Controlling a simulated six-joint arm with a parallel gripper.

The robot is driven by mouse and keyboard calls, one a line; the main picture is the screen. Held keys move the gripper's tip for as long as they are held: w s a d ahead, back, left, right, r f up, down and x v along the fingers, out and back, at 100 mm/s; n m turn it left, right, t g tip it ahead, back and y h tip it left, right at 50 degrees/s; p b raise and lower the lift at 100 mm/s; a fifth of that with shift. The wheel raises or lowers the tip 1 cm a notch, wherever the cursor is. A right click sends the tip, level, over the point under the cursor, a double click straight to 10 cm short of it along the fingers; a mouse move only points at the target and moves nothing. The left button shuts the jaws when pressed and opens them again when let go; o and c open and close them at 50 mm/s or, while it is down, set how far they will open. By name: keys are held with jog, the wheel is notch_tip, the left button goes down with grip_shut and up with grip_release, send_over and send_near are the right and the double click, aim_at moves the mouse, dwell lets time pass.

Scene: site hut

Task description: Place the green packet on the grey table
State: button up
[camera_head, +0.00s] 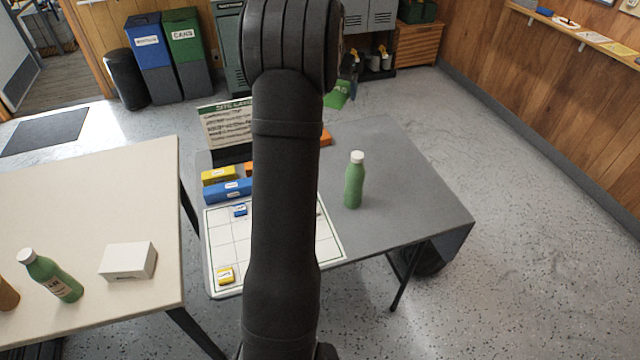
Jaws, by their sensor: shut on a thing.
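The green packet (338,96) with white lettering shows just right of my arm, beyond the back part of the grey table (405,185). My gripper (346,76) is mostly hidden behind my arm; a dark part of it shows at the packet's top edge. It is shut on the packet, which hangs tilted and appears raised above the tabletop. My arm hides the packet's left side and the middle of the table.
On the grey table stand a green bottle (354,180), a white grid board (330,245) with small blocks, yellow (219,175) and blue (227,190) boxes, and a sign (228,125). Its right side is clear. A cream table (90,200) stands left.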

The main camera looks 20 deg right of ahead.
jog(key=s+d+m+h, duration=0.1)
jog(key=s+d+m, duration=0.4)
jog(key=s+d, duration=1.8)
send_over(402, 181)
jog(key=shift+g, duration=0.4)
jog(key=f, duration=1.6)
jog(key=a+f, duration=0.1)
jog(key=f, duration=0.8)
jog(key=shift+s, duration=0.3)
jog(key=shift+f, duration=2)
jog(key=shift+f, duration=0.1)
